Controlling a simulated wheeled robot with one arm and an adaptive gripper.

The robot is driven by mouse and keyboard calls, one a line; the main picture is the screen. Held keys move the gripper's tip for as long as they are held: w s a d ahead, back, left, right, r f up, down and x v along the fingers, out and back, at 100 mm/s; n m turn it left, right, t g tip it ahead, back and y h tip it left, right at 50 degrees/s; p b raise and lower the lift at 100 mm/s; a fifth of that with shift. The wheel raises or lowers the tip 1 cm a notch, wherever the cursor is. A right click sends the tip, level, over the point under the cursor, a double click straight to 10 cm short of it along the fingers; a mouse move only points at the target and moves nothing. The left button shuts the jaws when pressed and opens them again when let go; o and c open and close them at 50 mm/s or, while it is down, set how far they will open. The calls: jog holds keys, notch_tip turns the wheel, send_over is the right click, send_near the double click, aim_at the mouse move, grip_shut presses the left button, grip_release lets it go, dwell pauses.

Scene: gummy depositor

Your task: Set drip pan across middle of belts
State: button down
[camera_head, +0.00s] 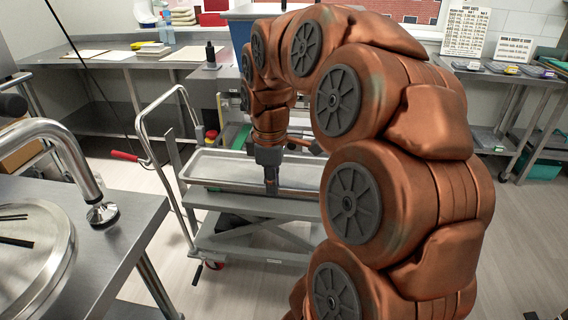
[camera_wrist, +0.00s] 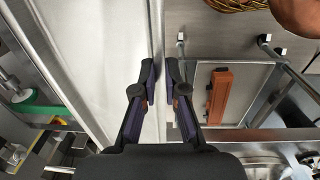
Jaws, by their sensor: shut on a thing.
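The drip pan (camera_head: 225,168) is a long, shallow metal tray lying on top of a wheeled cart (camera_head: 245,240). My gripper (camera_head: 271,188) reaches down to the pan's near long edge. In the wrist view, the pan (camera_wrist: 105,60) fills the left middle, and my gripper (camera_wrist: 161,75) is shut on its straight rim, one finger on each side. The pan's right end is hidden behind my arm in the head view. A green strip (camera_wrist: 40,109) at the left of the wrist view may be a belt; I cannot tell.
The cart's tall push handle (camera_head: 165,125) stands at the left of the pan. A steel table (camera_head: 120,215) with a curved pipe is at the front left. Side benches (camera_head: 100,60) line the back. Pale floor lies around the cart.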

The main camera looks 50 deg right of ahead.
aim_at(283, 165)
jog(key=w+d, duration=0.2)
jog(key=d, duration=0.1)
jog(key=w+d+f+p, duration=0.1)
jog(key=w+d, duration=0.1)
jog(key=d, duration=0.2)
jog(key=w+d, duration=0.3)
jog(key=shift+d+f, duration=0.15)
jog(key=shift+d, duration=0.15)
jog(key=shift+w+d, duration=0.1)
jog(key=shift+w+d, duration=0.1)
jog(key=shift+d, duration=0.1)
jog(key=shift+f+p, duration=0.45)
jog(key=shift+f, duration=1.3)
jog(key=c, duration=1.2)
grip_release()
jog(key=r, duration=1.2)
jog(key=shift+s+a+b, duration=0.2)
jog(key=shift+a+b, duration=0.1)
jog(key=shift+b, duration=0.05)
